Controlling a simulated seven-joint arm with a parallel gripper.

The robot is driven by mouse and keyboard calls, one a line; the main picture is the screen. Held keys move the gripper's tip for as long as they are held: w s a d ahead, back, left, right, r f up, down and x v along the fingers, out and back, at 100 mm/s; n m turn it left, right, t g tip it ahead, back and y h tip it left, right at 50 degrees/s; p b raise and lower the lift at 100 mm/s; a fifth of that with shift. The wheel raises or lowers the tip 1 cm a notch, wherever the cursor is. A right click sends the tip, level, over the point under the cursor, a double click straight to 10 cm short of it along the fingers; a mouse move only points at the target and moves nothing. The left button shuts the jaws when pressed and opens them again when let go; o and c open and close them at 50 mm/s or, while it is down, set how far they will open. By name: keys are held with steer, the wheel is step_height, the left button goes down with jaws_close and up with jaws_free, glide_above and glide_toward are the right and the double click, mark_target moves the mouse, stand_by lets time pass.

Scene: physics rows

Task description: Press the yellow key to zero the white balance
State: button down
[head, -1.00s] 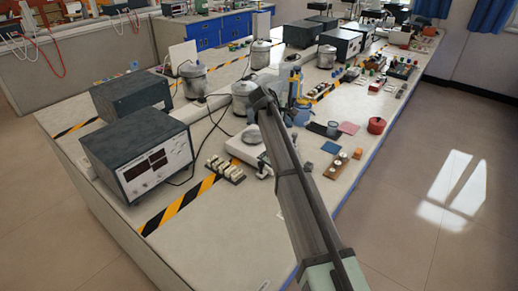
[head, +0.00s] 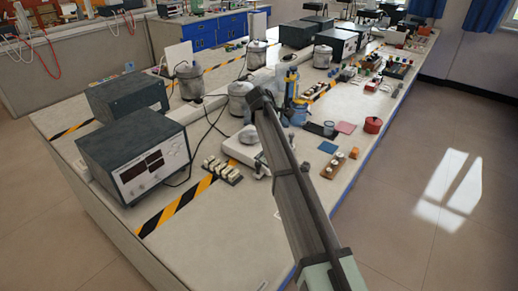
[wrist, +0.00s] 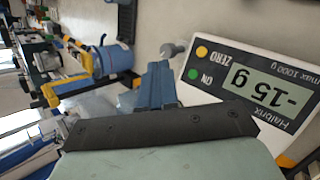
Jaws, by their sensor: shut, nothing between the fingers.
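The white balance (wrist: 232,112) fills the right of the wrist view, upside down, and its display (wrist: 262,87) reads -15 g. Its yellow key (wrist: 202,52), marked ZERO, shows near the panel corner, beside the green ON key (wrist: 193,74). My gripper (wrist: 158,69) has its blue fingers shut and empty. In this view the tips appear left of the green key and below-left of the yellow key; I see no contact with either.
A small metal weight (wrist: 171,50) stands close to the yellow key. Bench room is clear at the front.

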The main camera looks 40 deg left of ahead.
steer(key=d, duration=0.1)
steer(key=d+r, duration=0.2)
steer(key=d, duration=0.1)
steer(key=shift+d+r, duration=0.1)
steer(key=shift+a+f, duration=0.3)
steer(key=shift+f, duration=1.15)
steer(key=shift+a+f, duration=0.25)
steer(key=shift+f, duration=1.2)
steer(key=shift+a+f, duration=0.3)
steer(key=shift+f, duration=1.15)
steer(key=shift+f, duration=0.15)
steer(key=shift+a+f, duration=0.1)
steer(key=shift+f, duration=0.15)
steer(key=shift+f, duration=0.3)
steer(key=shift+r, duration=0.75)
